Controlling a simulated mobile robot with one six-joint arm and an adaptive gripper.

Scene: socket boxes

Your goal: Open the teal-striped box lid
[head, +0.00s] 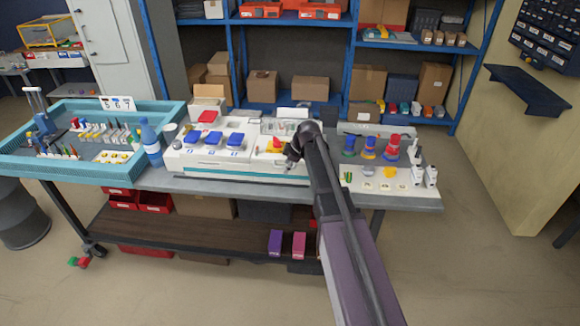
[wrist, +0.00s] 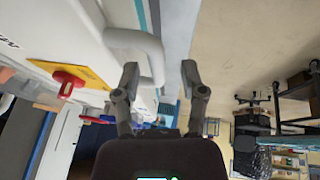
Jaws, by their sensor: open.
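The white box (head: 240,164) with a teal stripe along its lower front stands mid-table in the head view. A yellow plate with a red switch (head: 274,145) is on its right part. In the wrist view the box front (wrist: 60,25) is at the left, with the teal stripe (wrist: 140,15) at the top and the red switch (wrist: 68,82) beside a white loop handle (wrist: 152,55). My gripper (wrist: 159,75) is open. The handle's outer bar shows between its fingertips; contact cannot be told. In the head view my gripper (head: 292,158) is at the box's right front, partly hidden by my arm.
Blue switches (head: 212,140) sit on the box's left part. A blue bottle (head: 151,142) and a teal tray (head: 25,165) are to the left. Spools (head: 370,148) and small parts crowd the right. Shelves stand behind; the floor in front is mostly clear.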

